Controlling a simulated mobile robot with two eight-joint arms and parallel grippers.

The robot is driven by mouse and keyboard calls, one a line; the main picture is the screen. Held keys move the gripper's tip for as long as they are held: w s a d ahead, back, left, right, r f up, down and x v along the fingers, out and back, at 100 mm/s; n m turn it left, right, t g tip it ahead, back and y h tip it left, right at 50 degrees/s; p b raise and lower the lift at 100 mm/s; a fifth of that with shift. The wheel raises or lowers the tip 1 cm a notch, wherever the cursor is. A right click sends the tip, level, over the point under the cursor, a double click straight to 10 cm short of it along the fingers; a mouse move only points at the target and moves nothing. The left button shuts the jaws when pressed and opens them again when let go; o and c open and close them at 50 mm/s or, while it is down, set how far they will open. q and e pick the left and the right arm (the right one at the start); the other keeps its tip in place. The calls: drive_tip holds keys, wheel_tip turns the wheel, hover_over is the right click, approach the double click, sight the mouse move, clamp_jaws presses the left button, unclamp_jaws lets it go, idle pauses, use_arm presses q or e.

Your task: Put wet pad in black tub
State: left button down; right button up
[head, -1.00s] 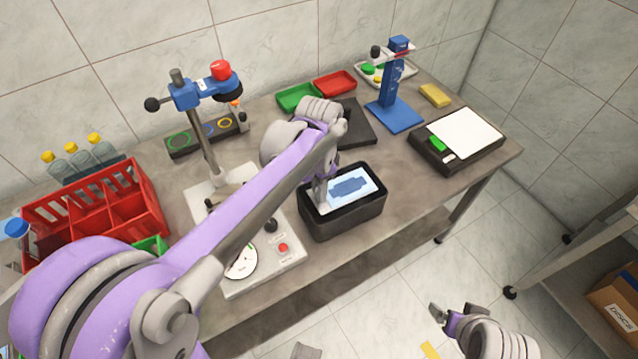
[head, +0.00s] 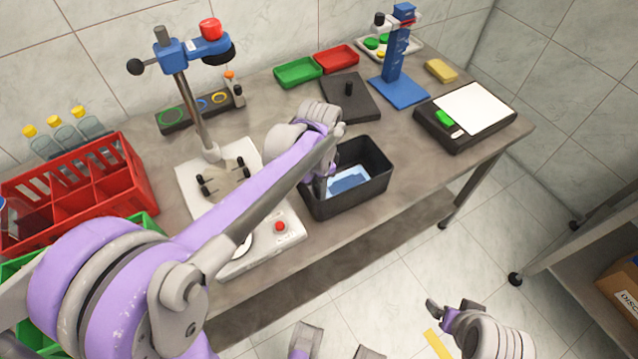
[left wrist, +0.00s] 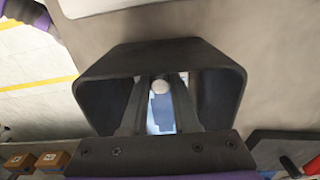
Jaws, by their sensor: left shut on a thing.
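The wet pad (head: 348,181) is pale with a blue patch and lies low inside the black tub (head: 356,203), below its rim. My left gripper (head: 322,188) reaches down into the tub at its left side and is shut on the pad. In the left wrist view, the tub (left wrist: 165,57) surrounds both fingers, and the pad (left wrist: 160,118) shows between them with a whitish round part. The fingers hide part of the pad, and I cannot tell if it touches the tub floor. My right gripper (head: 452,307) is open and empty, off the table's front edge.
Left of the tub stands a white stand base (head: 225,178) with a post. Behind are a dark plate (head: 350,98), green (head: 298,72) and red (head: 337,58) trays, and a blue stand (head: 398,90). A scale (head: 470,115) is at right. Table space right of the tub is clear.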

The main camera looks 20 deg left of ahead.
use_arm(q)
drive_tip(key=shift+f, duration=0.1)
drive_tip(key=shift+c, duration=1)
unclamp_jaws()
wheel_tip(320, 180, up, 10)
drive_tip(key=p, duration=0.7)
